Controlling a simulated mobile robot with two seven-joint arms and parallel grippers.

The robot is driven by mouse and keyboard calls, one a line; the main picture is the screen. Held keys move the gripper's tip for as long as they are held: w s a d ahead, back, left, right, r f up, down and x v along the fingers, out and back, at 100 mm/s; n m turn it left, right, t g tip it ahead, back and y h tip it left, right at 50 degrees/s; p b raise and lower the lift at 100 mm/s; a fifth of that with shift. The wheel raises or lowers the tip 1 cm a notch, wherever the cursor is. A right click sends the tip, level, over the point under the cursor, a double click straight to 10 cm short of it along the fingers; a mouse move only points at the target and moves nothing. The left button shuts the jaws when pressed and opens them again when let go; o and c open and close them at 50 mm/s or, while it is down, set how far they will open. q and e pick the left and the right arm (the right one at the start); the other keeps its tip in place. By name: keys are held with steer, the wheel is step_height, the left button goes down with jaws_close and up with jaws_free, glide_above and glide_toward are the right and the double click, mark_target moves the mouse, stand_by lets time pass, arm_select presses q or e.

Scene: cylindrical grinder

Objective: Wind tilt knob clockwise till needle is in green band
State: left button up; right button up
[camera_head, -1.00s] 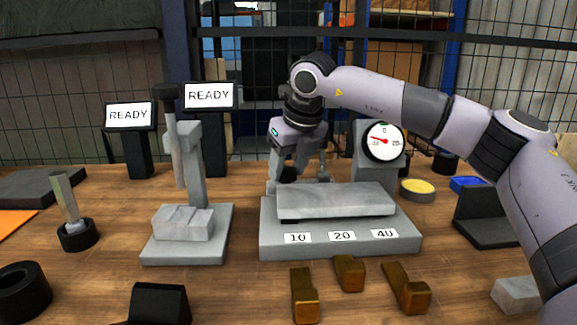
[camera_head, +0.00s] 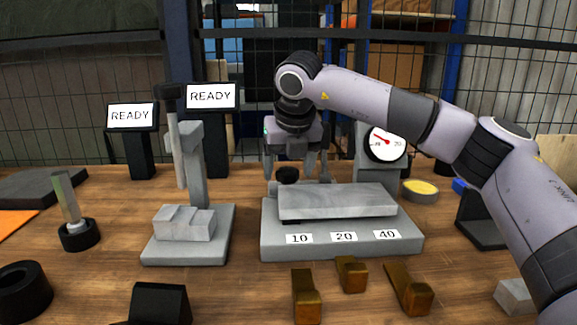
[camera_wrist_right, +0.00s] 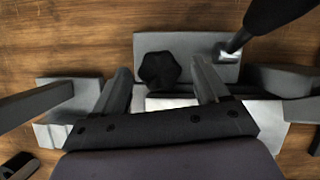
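The black lobed tilt knob (camera_head: 288,175) is at the left rear of the grey sine table (camera_head: 340,202). It also shows in the right wrist view (camera_wrist_right: 160,71), between my fingers. My right gripper (camera_head: 291,170) points down over the knob. Its fingers are apart, one on each side, with visible gaps to the knob. The round white gauge (camera_head: 386,143) stands behind the table on the right. Its red needle points to the upper left; the green band is too small to make out. My left gripper is not in view.
Plates marked 10, 20 and 40 are on the table's front. Brass blocks (camera_head: 350,274) lie before it. A grey stand (camera_head: 190,240) with a stepped block is on the left. A yellow-topped disc (camera_head: 420,190) and a black angled bracket (camera_head: 483,222) are on the right.

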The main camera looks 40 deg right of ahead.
steer(key=shift+p+v, duration=0.75)
steer(key=shift+v, duration=2.85)
